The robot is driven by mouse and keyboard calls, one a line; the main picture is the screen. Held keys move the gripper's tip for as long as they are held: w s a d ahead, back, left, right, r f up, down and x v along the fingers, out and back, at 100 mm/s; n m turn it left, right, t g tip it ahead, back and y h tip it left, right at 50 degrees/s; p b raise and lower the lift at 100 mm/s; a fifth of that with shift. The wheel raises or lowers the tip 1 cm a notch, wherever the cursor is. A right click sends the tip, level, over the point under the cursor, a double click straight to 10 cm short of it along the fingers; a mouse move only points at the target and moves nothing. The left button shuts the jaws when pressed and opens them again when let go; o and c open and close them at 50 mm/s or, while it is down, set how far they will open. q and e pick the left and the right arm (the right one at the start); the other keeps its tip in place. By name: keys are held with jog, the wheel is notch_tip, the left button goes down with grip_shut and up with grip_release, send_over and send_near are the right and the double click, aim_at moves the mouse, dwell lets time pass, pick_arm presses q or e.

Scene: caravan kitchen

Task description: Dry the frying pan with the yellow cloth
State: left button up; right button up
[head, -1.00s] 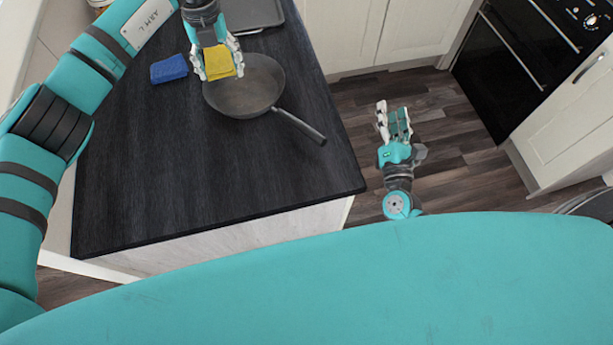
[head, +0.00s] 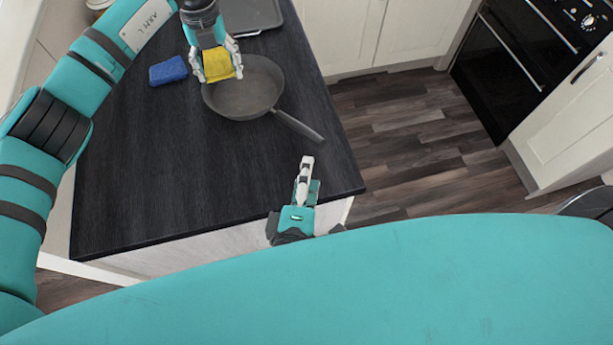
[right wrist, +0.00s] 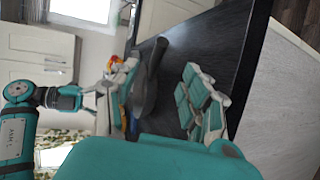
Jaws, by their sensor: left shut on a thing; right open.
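The dark grey frying pan (head: 246,92) rests on the black worktop in the head view, its handle (head: 299,126) pointing toward the lower right. My left gripper (head: 220,76) is shut on the yellow cloth (head: 217,64) over the left part of the pan; whether the cloth touches the pan is unclear. My right gripper (head: 304,168) is open and empty near the worktop's front right corner, short of the handle tip. In the right wrist view, my right gripper's fingers (right wrist: 197,98) are near the worktop edge, and the pan (right wrist: 138,98) is seen edge-on.
A blue sponge or cloth (head: 168,70) lies left of the pan. A grey tray (head: 252,14) lies behind it. The front of the black worktop (head: 160,180) is clear. A black oven (head: 515,65) and white cupboards stand across the floor at right.

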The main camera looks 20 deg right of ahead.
jog(key=x, duration=1.1)
jog(key=shift+w+d, duration=0.1)
jog(key=shift+w, duration=0.05)
grip_shut()
pick_arm(q)
send_over(247, 102)
notch_tip(247, 102, down, 2)
pick_arm(e)
jog(key=shift+d, duration=0.1)
pick_arm(q)
notch_tip(247, 102, down, 2)
pick_arm(e)
jog(key=shift+r, duration=0.1)
pick_arm(q)
jog(key=shift+f, duration=2.2)
